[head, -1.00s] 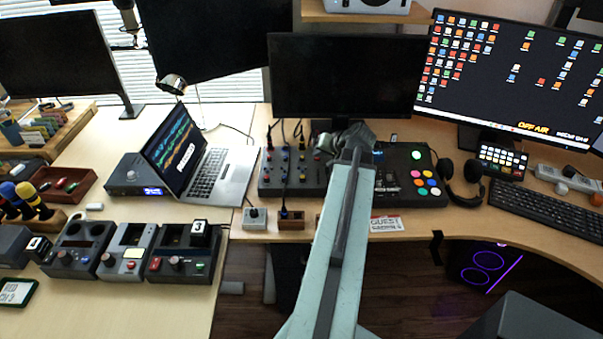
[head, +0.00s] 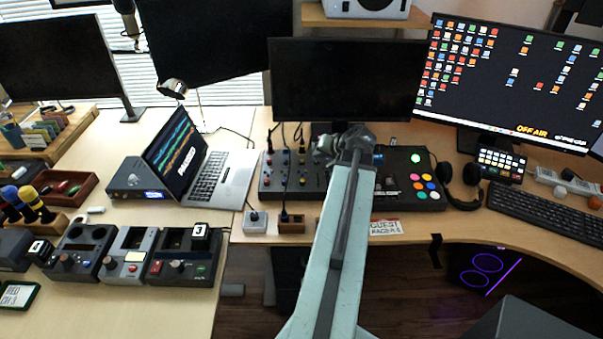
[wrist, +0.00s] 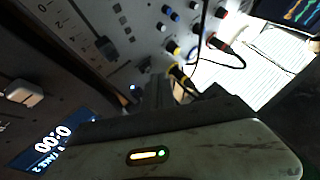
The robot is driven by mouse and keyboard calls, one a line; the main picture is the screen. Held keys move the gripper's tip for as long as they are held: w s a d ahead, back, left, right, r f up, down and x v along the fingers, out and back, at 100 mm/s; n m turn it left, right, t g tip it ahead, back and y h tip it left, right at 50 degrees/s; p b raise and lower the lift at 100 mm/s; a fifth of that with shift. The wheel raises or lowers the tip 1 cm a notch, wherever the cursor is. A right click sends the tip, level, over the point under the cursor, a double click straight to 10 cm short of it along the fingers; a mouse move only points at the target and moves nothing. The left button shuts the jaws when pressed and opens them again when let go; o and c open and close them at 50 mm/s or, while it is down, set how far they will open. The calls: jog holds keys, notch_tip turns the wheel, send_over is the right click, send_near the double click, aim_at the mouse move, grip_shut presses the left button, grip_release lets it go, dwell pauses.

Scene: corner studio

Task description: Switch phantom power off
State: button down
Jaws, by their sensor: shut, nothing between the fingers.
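The grey mixer (head: 282,178) stands on the desk left of my arm. In the wrist view the mixer panel (wrist: 140,45) shows blue, white, red and yellow knobs, faders and plugged cables. A small blue light (wrist: 133,87) glows near its lower edge; I cannot read its label, nor tell which control is the phantom power switch. My gripper (head: 350,138) is over the right end of the mixer, partly hidden by my own arm. In the wrist view my gripper (wrist: 160,88) is shut and empty, with its tips close to the panel; contact cannot be told.
A controller with coloured pads (head: 425,186) sits to the right of my arm. A dark unit with a blue display (wrist: 52,140) is close at left in the wrist view. A monitor (head: 340,75) stands behind, and a laptop (head: 205,175) is left. Cables (wrist: 215,62) cross the mixer.

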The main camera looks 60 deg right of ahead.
aim_at(319, 164)
notch_tip(319, 164, up, 6)
jog(key=p, duration=0.6)
